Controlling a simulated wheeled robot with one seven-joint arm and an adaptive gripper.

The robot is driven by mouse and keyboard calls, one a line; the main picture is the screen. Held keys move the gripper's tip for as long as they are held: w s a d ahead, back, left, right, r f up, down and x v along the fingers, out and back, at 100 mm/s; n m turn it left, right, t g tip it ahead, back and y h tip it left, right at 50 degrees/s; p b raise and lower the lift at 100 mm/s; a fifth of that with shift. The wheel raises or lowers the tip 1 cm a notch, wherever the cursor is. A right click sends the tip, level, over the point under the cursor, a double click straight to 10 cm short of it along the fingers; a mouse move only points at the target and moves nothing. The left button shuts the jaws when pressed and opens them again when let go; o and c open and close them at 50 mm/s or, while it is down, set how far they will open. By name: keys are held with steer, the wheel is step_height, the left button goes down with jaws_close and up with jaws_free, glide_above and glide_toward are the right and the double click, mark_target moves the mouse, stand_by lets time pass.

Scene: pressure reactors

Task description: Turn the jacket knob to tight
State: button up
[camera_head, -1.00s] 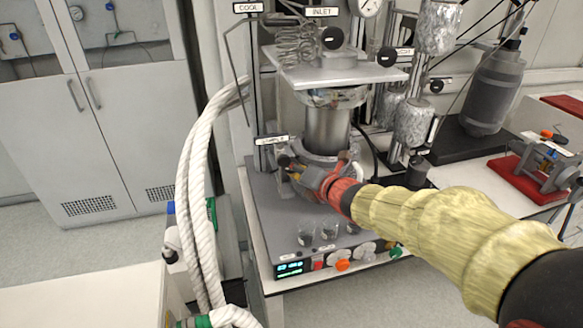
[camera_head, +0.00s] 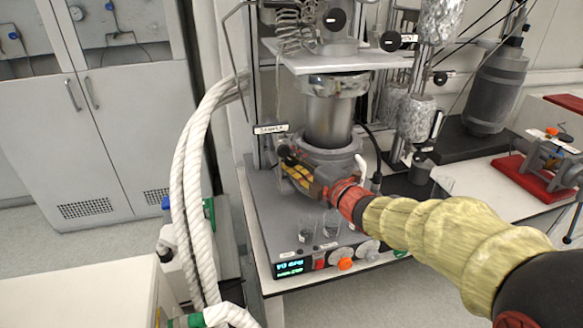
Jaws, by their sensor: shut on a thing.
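The reactor stands on a grey base unit (camera_head: 252,205), with a shiny metal vessel (camera_head: 328,122) above a grey jacket (camera_head: 332,160). My gripper (camera_head: 292,168), with yellow and black parts, is at the front left of the jacket, at the end of a red wrist and a yellow-sleeved arm. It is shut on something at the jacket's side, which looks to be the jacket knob. The jaws and wrist hide the knob, so its marking and turn position cannot be read.
Small glass vials (camera_head: 332,222) stand on the base, close under my wrist. A lit display (camera_head: 290,268) and an orange knob (camera_head: 345,264) are on its front. Thick white hoses (camera_head: 190,190) hang at the left. A red-based vise (camera_head: 540,172) stands at the right.

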steer(key=m+t+b, duration=0.1)
steer(key=m+b, duration=0.2)
steer(key=m, duration=0.1)
steer(key=shift+f+m+t+y+b, duration=0.15)
steer(key=shift+m+t+y+b, duration=0.15)
steer(key=shift+t+b, duration=0.1)
stand_by(0.4)
steer(key=o, duration=0.9)
steer(key=v, duration=1.2)
